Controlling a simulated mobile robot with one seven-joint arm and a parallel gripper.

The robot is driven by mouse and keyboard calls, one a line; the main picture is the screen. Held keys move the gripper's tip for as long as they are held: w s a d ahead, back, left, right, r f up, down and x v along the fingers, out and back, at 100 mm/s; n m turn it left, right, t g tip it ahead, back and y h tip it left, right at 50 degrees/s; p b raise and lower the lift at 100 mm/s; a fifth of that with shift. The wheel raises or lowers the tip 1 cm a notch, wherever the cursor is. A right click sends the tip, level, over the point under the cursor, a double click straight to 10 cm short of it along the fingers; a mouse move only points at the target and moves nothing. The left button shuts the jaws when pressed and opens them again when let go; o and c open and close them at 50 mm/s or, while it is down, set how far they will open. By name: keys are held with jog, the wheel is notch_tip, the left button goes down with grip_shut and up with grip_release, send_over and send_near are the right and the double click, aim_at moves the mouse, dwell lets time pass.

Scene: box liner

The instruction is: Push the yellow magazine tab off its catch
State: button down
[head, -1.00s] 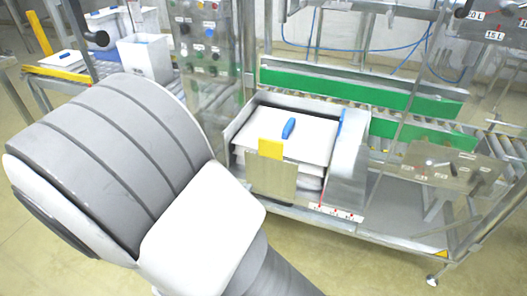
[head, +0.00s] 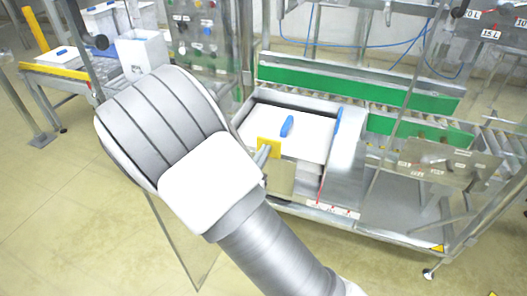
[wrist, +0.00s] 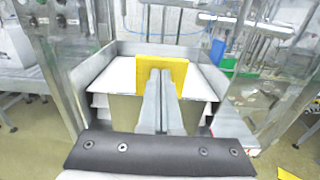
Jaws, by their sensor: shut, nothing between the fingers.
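The yellow magazine tab (head: 270,146) stands upright at the front edge of the metal magazine, in front of a stack of white sheets (head: 309,140). In the wrist view the yellow tab (wrist: 182,72) is straight ahead of my gripper (wrist: 160,74), which overlaps its middle. My gripper is shut and empty, its fingertips at or very near the tab's front face; I cannot tell whether they touch. In the head view my gripper (head: 263,154) comes from the lower left at the tab, and my arm hides part of the magazine front. The catch cannot be made out.
A blue piece (head: 287,126) lies on the white stack, and another blue part (head: 338,118) is on the magazine's right wall. A green-sided conveyor (head: 355,90) runs behind. A control panel (head: 195,40) stands at the back left. Open floor (head: 80,200) lies to the left.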

aim_at(269, 142)
jog(key=shift+w, duration=0.1)
jog(key=x, duration=0.5)
jog(key=shift+b, duration=0.35)
jog(key=shift+a, duration=0.1)
